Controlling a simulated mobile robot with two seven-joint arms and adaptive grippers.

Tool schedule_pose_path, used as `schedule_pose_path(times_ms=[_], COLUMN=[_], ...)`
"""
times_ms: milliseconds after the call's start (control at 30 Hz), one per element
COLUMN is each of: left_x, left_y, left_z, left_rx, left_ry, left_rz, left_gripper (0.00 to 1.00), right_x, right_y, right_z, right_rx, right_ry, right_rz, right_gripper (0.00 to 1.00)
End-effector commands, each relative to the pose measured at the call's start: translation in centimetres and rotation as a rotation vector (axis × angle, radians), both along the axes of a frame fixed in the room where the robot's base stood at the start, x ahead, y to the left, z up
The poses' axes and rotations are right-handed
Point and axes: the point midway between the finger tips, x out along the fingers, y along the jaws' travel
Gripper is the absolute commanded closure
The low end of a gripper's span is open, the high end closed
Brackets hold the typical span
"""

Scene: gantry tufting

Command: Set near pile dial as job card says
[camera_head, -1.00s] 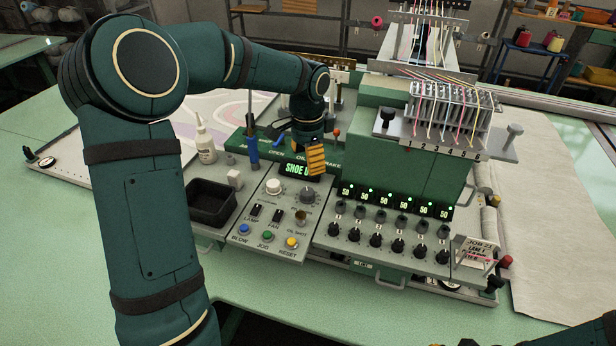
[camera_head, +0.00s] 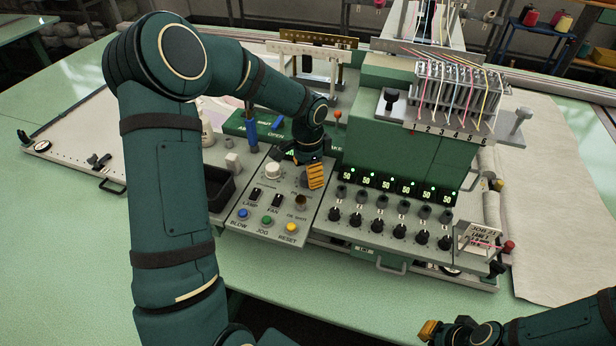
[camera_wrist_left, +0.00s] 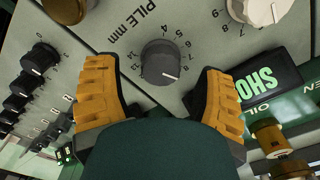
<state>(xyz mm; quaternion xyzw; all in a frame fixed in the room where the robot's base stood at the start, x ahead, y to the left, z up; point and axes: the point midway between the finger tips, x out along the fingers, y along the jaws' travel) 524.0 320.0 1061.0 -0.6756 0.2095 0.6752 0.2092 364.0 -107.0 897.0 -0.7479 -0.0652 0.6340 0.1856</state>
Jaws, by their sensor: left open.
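In the left wrist view a dark grey round dial (camera_wrist_left: 160,62) sits on the grey panel under the lettering "PILE mm". Its pale pointer mark appears to be near the 8. My right gripper (camera_head: 428,330) shows partly at the lower edge.
A cream knob (camera_head: 272,170) is beside the dial. Switches and blue, green and yellow buttons (camera_head: 267,222) lie in front. A row of black lane knobs (camera_head: 378,227) under displays reading 50 is to the right. A black tray (camera_head: 219,187) is to the left.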

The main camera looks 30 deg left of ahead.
Motion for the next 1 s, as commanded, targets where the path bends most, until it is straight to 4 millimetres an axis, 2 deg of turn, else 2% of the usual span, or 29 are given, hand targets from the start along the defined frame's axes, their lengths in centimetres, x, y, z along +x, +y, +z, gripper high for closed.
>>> schedule_pose_path(times_ms=[200,533,733,1000], left_x=[0.0,0.0,0.0,0.0], left_y=[0.0,0.0,0.0,0.0], left_z=[-1.8,-2.0,-2.0,-2.0], left_rx=[-0.001,0.0,0.0,0.0], left_ry=[0.001,0.0,0.0,0.0], left_rz=[0.0,0.0,0.0,0.015], left_gripper=[0.3,0.29,0.98,0.99], right_x=[0.0,0.0,0.0,0.0], right_y=[0.0,0.0,0.0,0.0], right_z=[-0.1,-0.1,-0.1,-0.2], right_rx=[0.0,0.0,0.0,0.0], right_ry=[0.0,0.0,0.0,0.0], right_rz=[0.0,0.0,0.0,0.0], right_gripper=[1.0,1.0,1.0,1.0])
